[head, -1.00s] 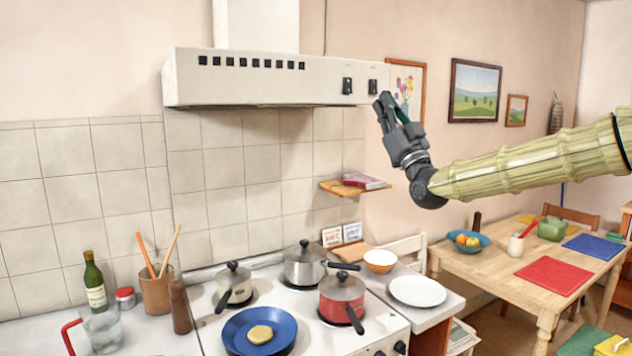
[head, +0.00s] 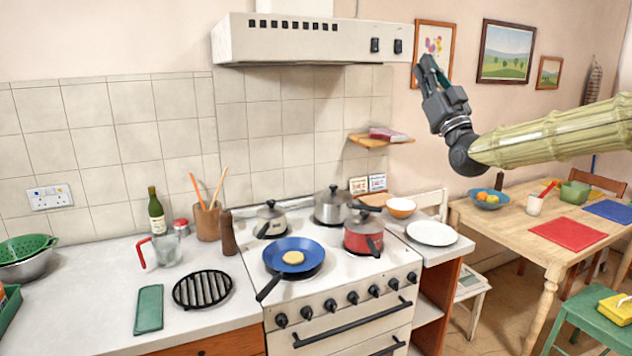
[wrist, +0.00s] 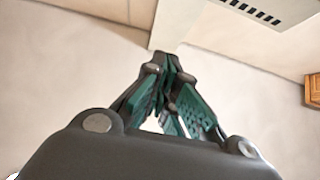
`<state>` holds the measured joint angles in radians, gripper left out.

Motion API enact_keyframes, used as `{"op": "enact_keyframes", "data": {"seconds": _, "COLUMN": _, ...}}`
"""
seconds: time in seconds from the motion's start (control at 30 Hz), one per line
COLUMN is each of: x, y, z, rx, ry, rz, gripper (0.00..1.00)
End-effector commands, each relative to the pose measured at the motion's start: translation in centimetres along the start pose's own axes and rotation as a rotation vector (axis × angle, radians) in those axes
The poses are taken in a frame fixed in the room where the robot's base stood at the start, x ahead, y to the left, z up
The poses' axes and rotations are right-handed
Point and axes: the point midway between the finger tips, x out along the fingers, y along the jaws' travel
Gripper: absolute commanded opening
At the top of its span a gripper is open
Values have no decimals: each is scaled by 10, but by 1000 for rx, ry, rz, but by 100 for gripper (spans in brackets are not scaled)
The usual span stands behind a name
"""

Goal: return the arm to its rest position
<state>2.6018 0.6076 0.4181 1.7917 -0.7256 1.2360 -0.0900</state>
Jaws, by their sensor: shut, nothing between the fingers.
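My gripper (head: 430,72) is raised in the air at the right of the head view, in front of the wall and just right of the cooker hood. Its fingers point up and to the left. In the wrist view my gripper (wrist: 167,62) has its fingertips together with nothing between them. My arm, in a pale ribbed sleeve, reaches in from the right edge. Nothing touches the gripper.
The cooker hood (head: 300,42) is close to the left of the gripper. A wooden shelf (head: 372,141) and framed pictures (head: 503,52) are on the wall. Below are the stove (head: 345,280) with pots and a blue pan, and the dining table (head: 490,215) at right.

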Motion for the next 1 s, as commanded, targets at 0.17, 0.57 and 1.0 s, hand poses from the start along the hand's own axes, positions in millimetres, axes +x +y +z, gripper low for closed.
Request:
{"op": "enact_keyframes", "data": {"seconds": 0.17, "x": -15, "y": -8, "z": 39, "rx": 21, "ry": -70, "rz": 6, "gripper": 0}}
{"op": "enact_keyframes", "data": {"seconds": 0.57, "x": -92, "y": -28, "z": 158, "rx": 80, "ry": -320, "rz": 47, "gripper": 0}}
{"op": "enact_keyframes", "data": {"seconds": 1.0, "x": -278, "y": -71, "z": 324, "rx": 174, "ry": -779, "rz": 135, "gripper": 0}}
